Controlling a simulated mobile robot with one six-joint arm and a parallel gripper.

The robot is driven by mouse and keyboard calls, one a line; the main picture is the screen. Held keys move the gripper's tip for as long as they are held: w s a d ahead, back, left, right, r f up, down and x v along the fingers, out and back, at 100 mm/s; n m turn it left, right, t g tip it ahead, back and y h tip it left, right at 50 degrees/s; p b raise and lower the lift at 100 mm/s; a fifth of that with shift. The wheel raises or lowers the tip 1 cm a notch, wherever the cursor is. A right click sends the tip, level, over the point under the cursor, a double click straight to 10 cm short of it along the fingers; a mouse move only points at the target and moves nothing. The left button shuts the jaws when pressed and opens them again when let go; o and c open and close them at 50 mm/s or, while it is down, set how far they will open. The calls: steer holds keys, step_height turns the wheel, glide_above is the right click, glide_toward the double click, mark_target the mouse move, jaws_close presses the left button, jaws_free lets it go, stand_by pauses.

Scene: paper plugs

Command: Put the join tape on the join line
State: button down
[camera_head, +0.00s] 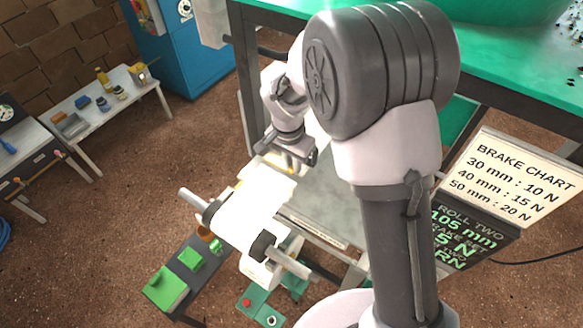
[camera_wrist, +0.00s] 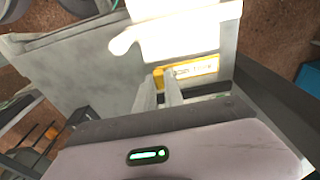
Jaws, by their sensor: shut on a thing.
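My gripper (camera_head: 291,166) is over the bright white paper web (camera_head: 258,205) at the upper edge of the roll stand. In the wrist view its fingers (camera_wrist: 166,90) are shut on a yellow-edged strip, which looks like the join tape (camera_wrist: 196,69). The strip lies close against the overexposed white paper (camera_wrist: 190,35); I cannot tell if it touches. The join line is not clear in either view, washed out by glare or hidden by the gripper.
A grey plate (camera_head: 325,195) lies right of the paper. The roll's shaft (camera_head: 290,264) sticks out at its lower end. A brake chart sign (camera_head: 510,175) stands at right. A green-topped table (camera_head: 510,65) is behind my arm. A low bench (camera_head: 95,110) is at far left.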

step_height(320, 180, down, 3)
steer(key=shift+r, duration=0.2)
steer(key=shift+b, duration=0.35)
steer(key=c, duration=1.9)
jaws_free()
steer(key=shift+f, duration=0.2)
steer(key=o, duration=0.5)
steer(key=shift+c, duration=0.2)
steer(key=shift+r, duration=0.15)
